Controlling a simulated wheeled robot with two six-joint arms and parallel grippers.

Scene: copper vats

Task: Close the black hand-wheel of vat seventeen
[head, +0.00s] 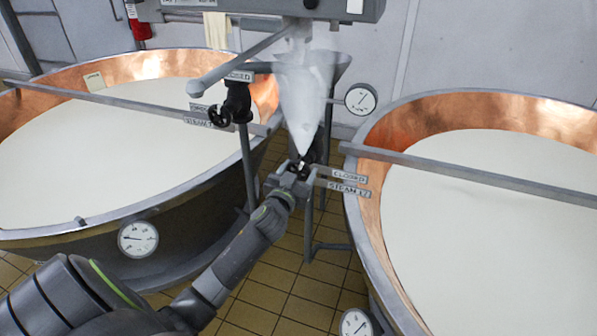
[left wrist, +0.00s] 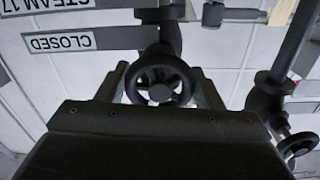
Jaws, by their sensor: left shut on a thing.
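The black hand-wheel (left wrist: 158,91) beside the STEAM 17 plate (head: 349,188) sits between the two fingers of my left gripper (head: 298,172) in the left wrist view. The gripper is shut on the wheel, one finger at each side of its rim. In the head view the gripper mostly hides this wheel. A CLOSED plate (head: 349,176) sits just above the STEAM 17 plate, and both also show, upside down, at the left of the left wrist view. Vat seventeen's wheel is on a dark valve (left wrist: 160,38). My right gripper is not in view.
Copper vats with white contents stand left (head: 60,240) and right (head: 352,235). A second black hand-wheel (head: 218,117) on another valve is up and left of my gripper. A pale, pointed cone (head: 303,95) hangs above my gripper. Tiled floor (head: 290,295) shows between the vats.

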